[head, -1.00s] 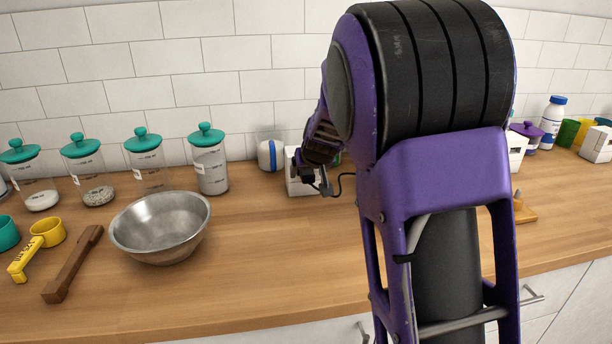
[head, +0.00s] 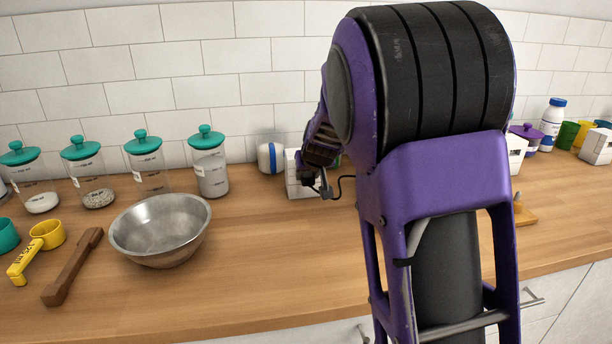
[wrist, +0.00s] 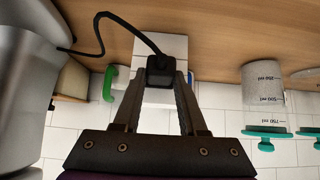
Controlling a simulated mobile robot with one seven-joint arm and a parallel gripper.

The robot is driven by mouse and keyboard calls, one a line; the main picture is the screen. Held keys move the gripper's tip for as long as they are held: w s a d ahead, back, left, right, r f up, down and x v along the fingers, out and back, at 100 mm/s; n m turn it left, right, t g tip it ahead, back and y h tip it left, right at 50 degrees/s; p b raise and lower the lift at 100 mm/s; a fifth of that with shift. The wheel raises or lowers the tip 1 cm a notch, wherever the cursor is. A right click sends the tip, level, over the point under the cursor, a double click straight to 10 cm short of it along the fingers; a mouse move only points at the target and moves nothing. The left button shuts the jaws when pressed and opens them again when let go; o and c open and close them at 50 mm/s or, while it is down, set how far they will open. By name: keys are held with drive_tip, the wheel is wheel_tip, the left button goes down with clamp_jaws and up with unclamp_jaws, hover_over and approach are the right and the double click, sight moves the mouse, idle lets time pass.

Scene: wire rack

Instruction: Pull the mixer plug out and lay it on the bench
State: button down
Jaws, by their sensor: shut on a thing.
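The black mixer plug (wrist: 160,72) is between the fingertips of my gripper (wrist: 160,84) in the wrist view, and the gripper is shut on it. Its black cord (wrist: 128,22) curves away to the left. A white block-shaped outlet (wrist: 150,47) is right behind the plug; I cannot tell whether the prongs are still in it. In the head view my gripper (head: 318,184) is in front of the white outlet (head: 293,172), near the wall, with the cord (head: 345,178) looping to the right. My arm hides much of this area.
The wooden bench (head: 270,260) is clear in front of the outlet. A steel bowl (head: 160,258) and several teal-lidded jars (head: 210,172) stand to the left. A blue-and-white object (head: 270,157) is beside the outlet. A large grey metal body (wrist: 20,85) fills the wrist view's left edge.

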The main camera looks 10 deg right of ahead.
drive_tip(key=shift+s, duration=1.05)
idle(0.7)
drive_tip(key=shift+s, duration=1.45)
drive_tip(key=shift+s, duration=0.1)
drive_tip(key=shift+s, duration=1.4)
drive_tip(key=shift+w+r+p, duration=0.1)
drive_tip(key=shift+w+p, duration=0.05)
drive_tip(key=shift+p, duration=0.15)
